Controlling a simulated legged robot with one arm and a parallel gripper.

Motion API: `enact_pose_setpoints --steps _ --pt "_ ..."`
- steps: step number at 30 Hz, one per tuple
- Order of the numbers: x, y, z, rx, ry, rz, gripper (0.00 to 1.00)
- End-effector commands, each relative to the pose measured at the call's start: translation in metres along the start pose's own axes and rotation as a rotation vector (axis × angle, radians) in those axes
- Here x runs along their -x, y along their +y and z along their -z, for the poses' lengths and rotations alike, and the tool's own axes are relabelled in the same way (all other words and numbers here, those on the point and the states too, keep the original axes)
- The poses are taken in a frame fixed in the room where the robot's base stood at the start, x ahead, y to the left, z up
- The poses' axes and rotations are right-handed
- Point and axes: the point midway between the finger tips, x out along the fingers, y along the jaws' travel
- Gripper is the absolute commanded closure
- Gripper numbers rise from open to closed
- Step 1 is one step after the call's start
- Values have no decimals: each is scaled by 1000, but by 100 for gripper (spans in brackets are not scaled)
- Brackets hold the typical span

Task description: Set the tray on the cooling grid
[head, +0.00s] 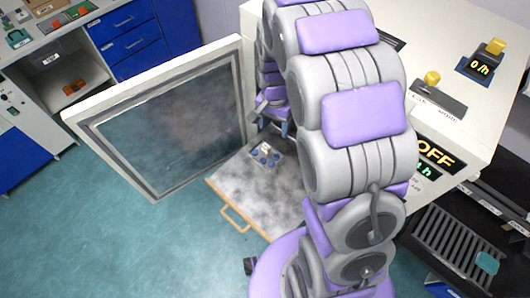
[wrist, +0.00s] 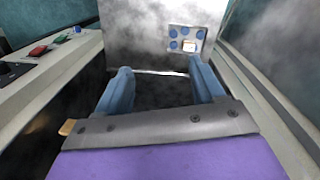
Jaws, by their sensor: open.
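The tray (head: 264,154) is a small grey plate with several blue discs and a pale raised piece. It lies on the pulled-out shelf in the head view. In the wrist view the tray (wrist: 186,39) is just beyond my right-hand fingertip, and it is not between the fingers. My gripper (wrist: 160,66) is open and empty, with two blue fingers apart. In the head view my arm largely hides the gripper. The cooling grid appears to be the dark slatted rack (head: 450,240) at the lower right. A small teal block (head: 487,262) is at its right end.
The machine's door (head: 165,120) stands open to the left of the shelf (head: 235,182), which has a wooden front handle (head: 236,219). The white machine (head: 450,60) carries knobs and displays. Pale haze hangs over the shelf. The teal floor (head: 110,240) is clear at lower left.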

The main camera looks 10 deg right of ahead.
Motion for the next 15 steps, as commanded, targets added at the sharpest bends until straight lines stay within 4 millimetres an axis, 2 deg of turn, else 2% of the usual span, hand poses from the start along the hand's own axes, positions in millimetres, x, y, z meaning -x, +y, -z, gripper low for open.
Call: enact_pose_setpoints --steps 1,9,15 --pt "-14 -8 9 -29 -2 -2 32" --pt "-79 -47 50 -194 18 22 32" --pt "-110 -63 64 -266 26 36 32"
